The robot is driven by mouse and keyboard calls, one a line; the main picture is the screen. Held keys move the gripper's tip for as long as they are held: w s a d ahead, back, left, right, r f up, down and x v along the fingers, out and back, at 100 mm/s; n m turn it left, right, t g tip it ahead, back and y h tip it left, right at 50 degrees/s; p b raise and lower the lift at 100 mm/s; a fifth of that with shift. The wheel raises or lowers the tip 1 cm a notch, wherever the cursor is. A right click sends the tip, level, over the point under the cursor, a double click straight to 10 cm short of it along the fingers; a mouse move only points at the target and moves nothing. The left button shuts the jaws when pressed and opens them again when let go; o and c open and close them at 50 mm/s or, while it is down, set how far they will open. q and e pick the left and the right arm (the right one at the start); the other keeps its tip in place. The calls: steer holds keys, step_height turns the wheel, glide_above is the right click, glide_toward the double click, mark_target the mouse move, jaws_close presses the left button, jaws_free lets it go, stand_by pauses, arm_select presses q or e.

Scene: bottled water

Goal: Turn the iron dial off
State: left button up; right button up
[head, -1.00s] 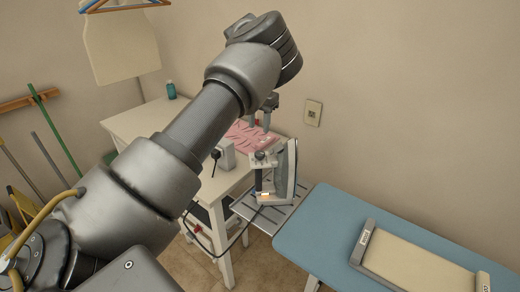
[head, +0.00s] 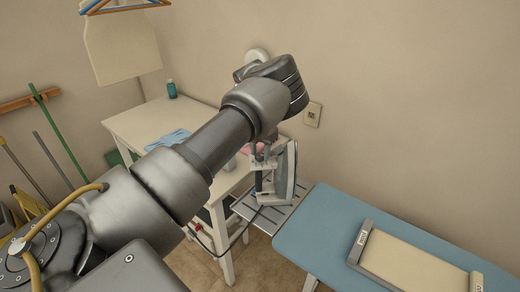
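The iron (head: 288,178) stands upright on its heel on the metal rest at the left end of the ironing board. Its soleplate side faces right and its handle side faces left. The dial cannot be made out; my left gripper covers that part. My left gripper (head: 263,160) reaches down from my arm to the upper handle side of the iron. Its two fingers show a small gap between them. Whether they touch the iron I cannot tell. My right gripper is not in view.
The blue ironing board (head: 320,235) extends right, with a cream sleeve board (head: 415,268) on it. The metal rest (head: 262,212) is below the iron.

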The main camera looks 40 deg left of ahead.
arm_select(q)
steer(key=shift+f, duration=0.1)
steer(key=c, duration=0.7)
